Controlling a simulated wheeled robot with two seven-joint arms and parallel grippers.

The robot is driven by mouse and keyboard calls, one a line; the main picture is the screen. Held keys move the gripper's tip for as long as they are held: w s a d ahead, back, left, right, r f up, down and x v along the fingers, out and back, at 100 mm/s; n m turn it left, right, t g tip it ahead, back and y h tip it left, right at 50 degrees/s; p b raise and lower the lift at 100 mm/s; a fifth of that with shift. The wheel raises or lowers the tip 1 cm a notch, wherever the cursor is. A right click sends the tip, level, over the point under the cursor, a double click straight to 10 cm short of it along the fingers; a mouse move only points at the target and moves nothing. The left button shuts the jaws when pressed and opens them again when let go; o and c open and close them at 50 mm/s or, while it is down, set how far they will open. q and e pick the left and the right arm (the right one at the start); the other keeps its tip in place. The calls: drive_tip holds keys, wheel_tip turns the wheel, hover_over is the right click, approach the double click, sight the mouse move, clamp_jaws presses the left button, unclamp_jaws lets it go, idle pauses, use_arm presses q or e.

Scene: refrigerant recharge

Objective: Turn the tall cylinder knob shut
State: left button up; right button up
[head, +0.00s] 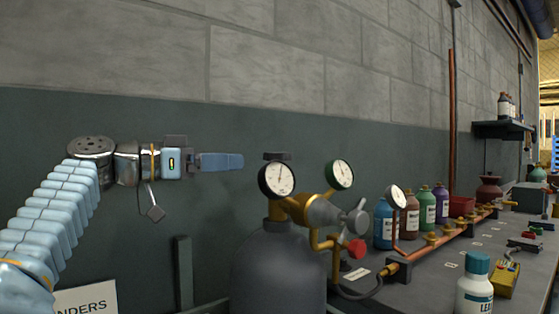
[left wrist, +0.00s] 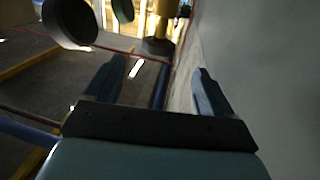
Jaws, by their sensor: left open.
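The tall cylinder (head: 278,268) is dark grey and stands upright at the lower middle of the head view. A dark flat knob (head: 277,156) shows at the top of its brass valve, partly behind a gauge. In the left wrist view a dark knob (left wrist: 158,46) on a brass stem lies beyond the fingertips, between their lines. My left gripper (head: 241,161) is open and empty, its blue fingers pointing right toward the knob at about its height. A gap shows between fingertips and knob. Both fingers of the left gripper (left wrist: 160,75) show apart in the left wrist view. My right gripper is out of view.
Two round gauges (head: 277,180) (head: 340,174) and a grey regulator (head: 322,212) with a red knob (head: 357,250) crowd the valve. A bench (head: 420,285) with several bottles and copper pipe is at right. The wall (head: 140,110) runs close behind my left arm.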

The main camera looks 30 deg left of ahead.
sight(285, 160)
use_arm(q)
drive_tip(key=p+x, duration=0.3)
drive_tip(key=x, duration=0.9)
drive_tip(key=shift+w+d+r, duration=0.1)
drive_tip(key=shift+w+r, duration=0.1)
drive_tip(key=shift+w, duration=0.05)
drive_tip(key=shift+w+d+f, duration=0.1)
drive_tip(key=shift+w+d, duration=0.2)
drive_tip(key=shift+w, duration=0.15)
